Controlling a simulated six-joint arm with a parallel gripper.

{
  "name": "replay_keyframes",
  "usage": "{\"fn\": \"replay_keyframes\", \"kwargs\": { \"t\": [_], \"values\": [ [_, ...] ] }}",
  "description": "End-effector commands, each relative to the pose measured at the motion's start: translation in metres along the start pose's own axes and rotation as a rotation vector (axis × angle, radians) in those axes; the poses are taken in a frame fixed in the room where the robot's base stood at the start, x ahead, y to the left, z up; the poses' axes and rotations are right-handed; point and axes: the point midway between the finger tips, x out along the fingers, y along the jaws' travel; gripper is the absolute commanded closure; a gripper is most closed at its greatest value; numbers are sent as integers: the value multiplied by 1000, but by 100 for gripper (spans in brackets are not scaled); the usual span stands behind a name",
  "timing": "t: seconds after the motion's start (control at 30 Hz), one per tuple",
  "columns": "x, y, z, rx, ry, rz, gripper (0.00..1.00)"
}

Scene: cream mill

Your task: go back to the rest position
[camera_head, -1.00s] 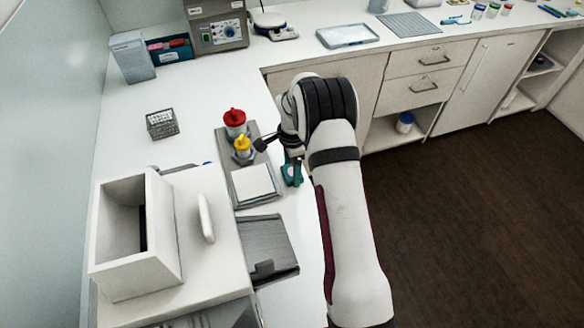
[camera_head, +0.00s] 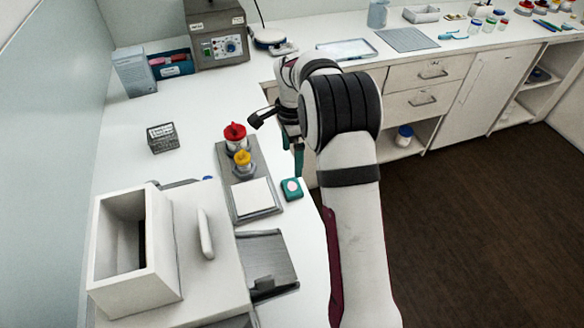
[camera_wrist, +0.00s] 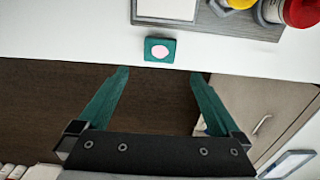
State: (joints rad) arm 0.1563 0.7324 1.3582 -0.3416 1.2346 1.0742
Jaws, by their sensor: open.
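My arm reaches along the counter's front edge, and in the wrist view my gripper (camera_wrist: 158,85) shows two green fingers spread wide with nothing between them. In the head view the gripper is partly hidden behind my wrist, with a green finger (camera_head: 299,160) showing. A small green block with a pale round top (camera_head: 292,188) stands on the counter beside the grey tray; it also shows in the wrist view (camera_wrist: 148,50), ahead of the fingers and apart from them.
The grey tray (camera_head: 228,165) holds a red-topped jar (camera_head: 236,132), a yellow-topped jar (camera_head: 243,160) and a white plate (camera_head: 252,198). A white box machine (camera_head: 200,262) stands at front left. A wire rack (camera_head: 162,137) stands behind. The dark floor (camera_head: 470,235) is clear.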

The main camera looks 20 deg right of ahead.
Motion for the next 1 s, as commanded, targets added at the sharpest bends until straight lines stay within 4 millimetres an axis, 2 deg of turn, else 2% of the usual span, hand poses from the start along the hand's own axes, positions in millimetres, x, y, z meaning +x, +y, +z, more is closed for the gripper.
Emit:
{"fn": "replay_keyframes", "kwargs": {
  "t": [0.3,0.43,0.57,0.87,1.0],
  "values": [
    [-4,0,0,-1,0,1,0],
    [5,0,0,0,-1,3,0],
    [34,1,0,-1,-1,6,0],
    [120,2,0,0,-1,6,0],
    [80,-1,0,0,0,-5,0]
  ]
}}
